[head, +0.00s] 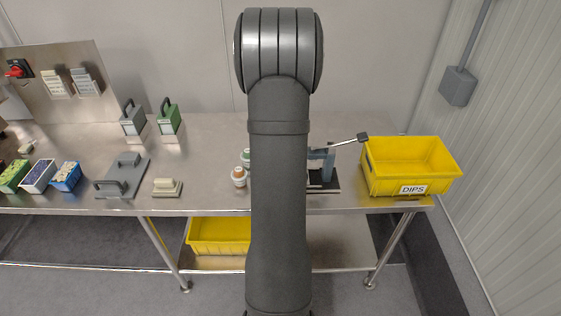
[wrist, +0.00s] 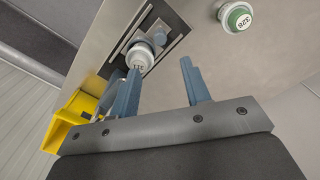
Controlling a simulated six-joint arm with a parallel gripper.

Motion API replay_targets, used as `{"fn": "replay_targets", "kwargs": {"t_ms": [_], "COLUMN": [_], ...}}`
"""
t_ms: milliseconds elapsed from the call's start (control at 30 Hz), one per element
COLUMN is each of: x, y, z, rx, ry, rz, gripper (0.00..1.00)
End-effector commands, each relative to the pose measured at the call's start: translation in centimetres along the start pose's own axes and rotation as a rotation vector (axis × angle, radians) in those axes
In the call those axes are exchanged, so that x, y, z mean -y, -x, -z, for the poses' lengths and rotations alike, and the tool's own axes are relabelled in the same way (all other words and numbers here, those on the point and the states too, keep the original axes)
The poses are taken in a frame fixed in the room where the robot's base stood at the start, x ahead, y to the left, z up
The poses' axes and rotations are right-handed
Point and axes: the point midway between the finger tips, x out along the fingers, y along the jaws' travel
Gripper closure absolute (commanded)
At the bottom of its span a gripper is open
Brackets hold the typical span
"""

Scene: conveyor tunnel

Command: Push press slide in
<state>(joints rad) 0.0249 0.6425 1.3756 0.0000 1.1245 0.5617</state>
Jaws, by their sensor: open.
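The press (head: 324,186) stands near the right end of the bench, partly hidden behind my arm in the head view. How far in the slide stands I cannot tell. My gripper (wrist: 158,66) is open with nothing between its fingers. The left fingertip is close to the round piece; touching or not is unclear.
A green-rimmed piece marked 328 (wrist: 237,18) stands apart on the bench. An orange-rimmed piece (head: 239,176) stands left of my arm. The yellow DIPS bin (head: 385,184) is right of the press. Small bins, weights and a grey fixture (head: 124,174) lie farther left.

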Motion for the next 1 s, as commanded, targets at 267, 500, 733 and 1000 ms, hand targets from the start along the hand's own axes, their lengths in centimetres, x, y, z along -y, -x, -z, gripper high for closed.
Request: {"fn": "replay_targets", "kwargs": {"t_ms": [267, 500, 733, 1000], "x": [0.0, 0.0, 0.0, 0.0], "y": [-6.2, -9.7, -10.7, -10.7], "z": [0.0, 0.0, 0.0, 0.0], "rx": [0.003, 0.001, -0.001, -0.001], "ry": [-0.001, -0.001, -0.001, -0.001], "rz": [-0.002, 0.0, 0.001, 0.001], "gripper": [0.57, 0.57, 0.57, 0.69]}}
